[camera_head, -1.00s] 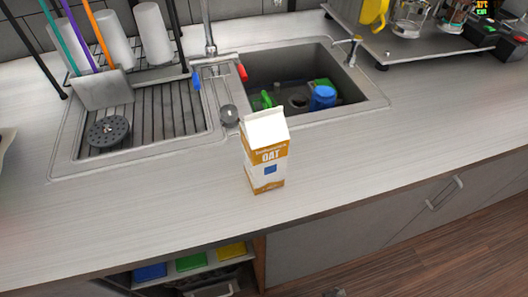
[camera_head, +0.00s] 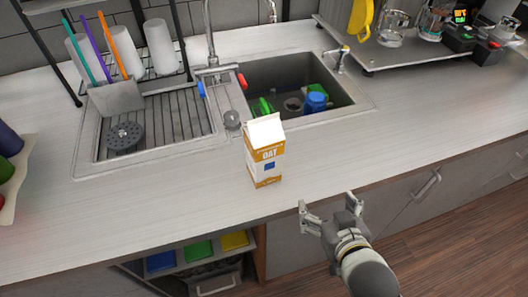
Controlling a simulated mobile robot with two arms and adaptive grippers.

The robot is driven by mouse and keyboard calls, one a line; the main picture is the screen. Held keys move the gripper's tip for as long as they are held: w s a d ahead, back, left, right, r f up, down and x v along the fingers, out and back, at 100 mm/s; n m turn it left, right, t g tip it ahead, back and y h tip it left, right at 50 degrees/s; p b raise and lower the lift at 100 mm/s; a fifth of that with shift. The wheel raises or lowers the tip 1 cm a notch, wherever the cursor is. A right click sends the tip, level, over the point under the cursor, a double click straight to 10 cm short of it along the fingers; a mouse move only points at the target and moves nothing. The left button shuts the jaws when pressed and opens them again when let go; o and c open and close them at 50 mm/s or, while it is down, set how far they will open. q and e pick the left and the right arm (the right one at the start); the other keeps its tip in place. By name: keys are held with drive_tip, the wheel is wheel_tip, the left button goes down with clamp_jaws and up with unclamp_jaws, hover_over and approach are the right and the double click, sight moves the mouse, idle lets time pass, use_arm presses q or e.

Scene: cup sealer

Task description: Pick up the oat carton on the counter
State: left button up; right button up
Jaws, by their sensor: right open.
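The oat carton (camera_head: 265,152) stands upright on the light counter (camera_head: 200,215), in front of the sink. It is white and orange-brown with "OAT" on its front and a white gabled top. My right gripper (camera_head: 327,203) is in the lower right, in front of the counter's front edge in the picture. Its two fingers are spread apart with nothing between them. It is to the right of and below the carton in the picture, apart from it. My left gripper is not in view.
A sink (camera_head: 290,85) with green and blue items lies behind the carton. A drain rack (camera_head: 155,135) is at the left. A tray (camera_head: 8,190) with dark and coloured items sits at the far left edge. The counter around the carton is clear.

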drive_tip(key=w+a+r+t+y, duration=0.2)
drive_tip(key=a+r, duration=0.2)
drive_tip(key=r, duration=0.1)
drive_tip(key=n+t+y, duration=0.2)
drive_tip(key=t+y, duration=0.1)
drive_tip(key=y, duration=0.1)
approach(272, 153)
drive_tip(key=x, duration=0.3)
drive_tip(key=p+x, duration=0.1)
drive_tip(key=x, duration=0.4)
drive_tip(key=shift+r, duration=0.15)
drive_tip(key=shift+f+b+x, duration=0.15)
drive_tip(key=shift+x, duration=0.8)
drive_tip(key=shift+f+b+x, duration=0.2)
drive_tip(key=shift+x, duration=0.7)
drive_tip(key=shift+f+b+x, duration=0.15)
drive_tip(key=shift+x, duration=0.8)
drive_tip(key=shift+s+a, duration=0.1)
drive_tip(key=shift+a, duration=0.05)
drive_tip(key=shift+c, duration=0.9)
drive_tip(key=c, duration=1.7)
drive_tip(key=shift+r, duration=0.25)
drive_tip(key=shift+c, duration=0.4)
